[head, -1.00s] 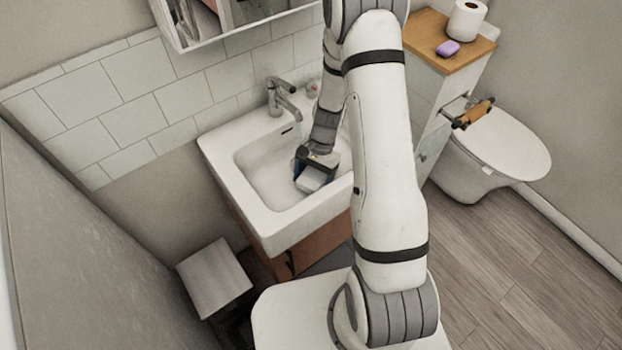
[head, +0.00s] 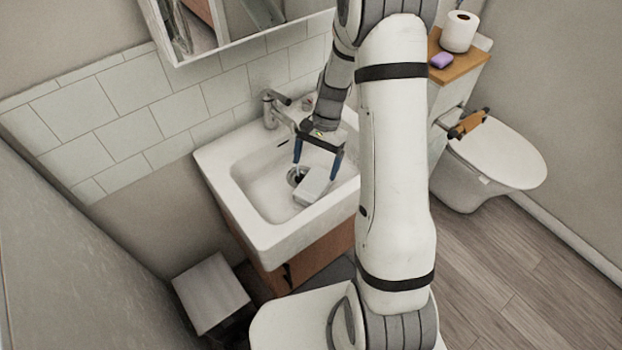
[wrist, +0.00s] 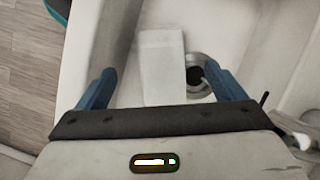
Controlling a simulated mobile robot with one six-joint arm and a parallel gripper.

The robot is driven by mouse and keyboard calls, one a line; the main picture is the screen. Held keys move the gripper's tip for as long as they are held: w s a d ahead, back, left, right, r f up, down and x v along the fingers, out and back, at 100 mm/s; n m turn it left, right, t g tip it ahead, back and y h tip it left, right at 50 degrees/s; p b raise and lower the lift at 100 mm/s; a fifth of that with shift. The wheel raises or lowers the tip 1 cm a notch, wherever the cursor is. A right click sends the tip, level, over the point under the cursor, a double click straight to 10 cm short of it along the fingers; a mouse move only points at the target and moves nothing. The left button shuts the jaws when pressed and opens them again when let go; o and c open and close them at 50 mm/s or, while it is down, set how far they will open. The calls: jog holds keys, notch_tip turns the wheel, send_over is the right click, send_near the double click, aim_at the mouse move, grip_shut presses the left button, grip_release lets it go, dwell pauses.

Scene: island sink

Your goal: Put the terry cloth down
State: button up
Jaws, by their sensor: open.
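The terry cloth (head: 312,188) is a pale, folded block lying in the sink basin beside the drain. It also shows in the wrist view (wrist: 162,65), left of the drain hole. My gripper (head: 316,170) is open above the basin, its two blue fingers spread wide. In the wrist view my gripper (wrist: 167,88) has the cloth between and beyond its fingers, nearer the left one. It holds nothing. The cloth's far end in the head view is partly close to the right finger.
The white sink (head: 262,232) has a chrome tap (head: 272,108) at its back. A stool (head: 211,292) stands at lower left. A wooden-topped cabinet (head: 462,62) holds purple soap (head: 442,60) and a toilet roll (head: 459,32). The toilet (head: 500,160) is at right.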

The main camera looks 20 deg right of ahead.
jog(key=s+r+n+t+h, duration=0.15)
jog(key=s+r, duration=0.25)
jog(key=r, duration=0.4)
jog(key=s+r+n+t+h, duration=0.1)
jog(key=s+r+n+t, duration=0.2)
jog(key=r, duration=0.5)
jog(key=s+r+n+t, duration=0.1)
jog(key=s+r+n, duration=0.3)
jog(key=s, duration=0.7)
jog(key=shift+a+r+h, duration=0.35)
jog(key=shift+a+r, duration=0.05)
jog(key=shift+r, duration=0.1)
jog(key=shift+n+t, duration=0.25)
jog(key=shift+c, duration=0.6)
